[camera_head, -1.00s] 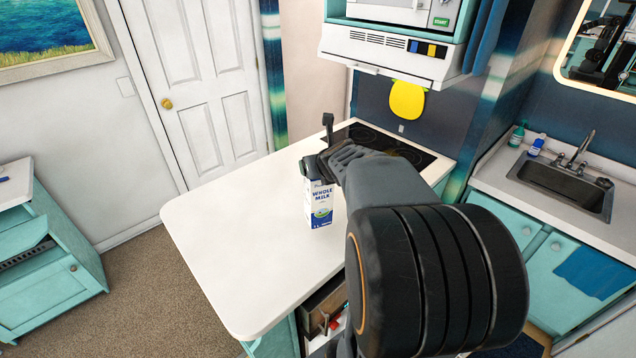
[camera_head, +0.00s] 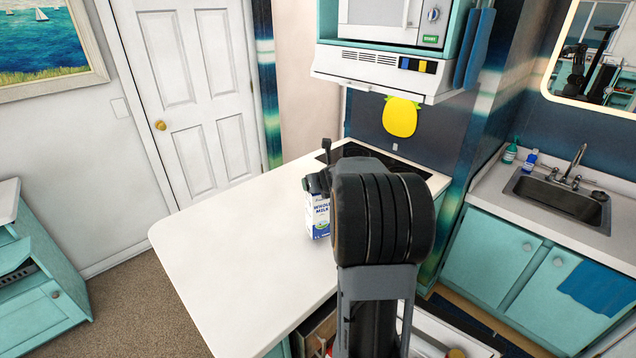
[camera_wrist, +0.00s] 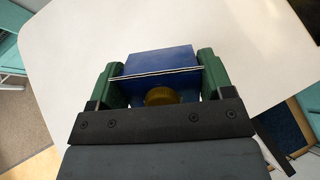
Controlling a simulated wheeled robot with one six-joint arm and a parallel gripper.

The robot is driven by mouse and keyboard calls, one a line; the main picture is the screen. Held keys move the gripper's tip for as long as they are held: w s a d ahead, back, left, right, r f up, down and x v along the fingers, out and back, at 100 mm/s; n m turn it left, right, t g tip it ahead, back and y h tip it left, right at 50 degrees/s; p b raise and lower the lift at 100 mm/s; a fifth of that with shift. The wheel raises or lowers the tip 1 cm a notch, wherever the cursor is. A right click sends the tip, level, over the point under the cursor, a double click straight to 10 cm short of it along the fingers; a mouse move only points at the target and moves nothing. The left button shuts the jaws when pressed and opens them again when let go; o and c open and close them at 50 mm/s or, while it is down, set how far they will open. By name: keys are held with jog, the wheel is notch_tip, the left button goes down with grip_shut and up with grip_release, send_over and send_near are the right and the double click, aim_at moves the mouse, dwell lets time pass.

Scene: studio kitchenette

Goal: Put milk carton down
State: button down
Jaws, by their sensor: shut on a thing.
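The milk carton (camera_head: 317,216) is white and blue with "WHOLE MILK" on its side. It is upright over the white countertop (camera_head: 225,240), partly hidden by my arm in the head view. I cannot tell whether its base touches the counter. My gripper (camera_head: 318,183) is at the carton's top. In the wrist view, the green fingers of my gripper (camera_wrist: 155,78) are shut on either side of the blue carton top (camera_wrist: 158,60), with a brownish-gold round cap between them.
A dark stovetop (camera_head: 400,160) lies behind the carton on the right, below a microwave cabinet (camera_head: 385,68). A sink (camera_head: 560,195) is at far right. The counter left of the carton is clear. An open drawer (camera_head: 318,335) is below the front edge.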

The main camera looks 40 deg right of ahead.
aim_at(318, 204)
jog(key=shift+w+d+f+b, duration=0.1)
jog(key=shift+f+b, duration=0.4)
jog(key=shift+f, duration=0.35)
jog(key=shift+w+d+f+b, duration=0.1)
jog(key=shift+f+b, duration=0.35)
jog(key=shift+f, duration=0.35)
jog(key=shift+c, duration=2.3)
grip_release()
jog(key=shift+f, duration=0.25)
jog(key=o, duration=0.4)
jog(key=shift+s, duration=0.1)
jog(key=shift+o, duration=0.2)
jog(key=shift+r, duration=0.1)
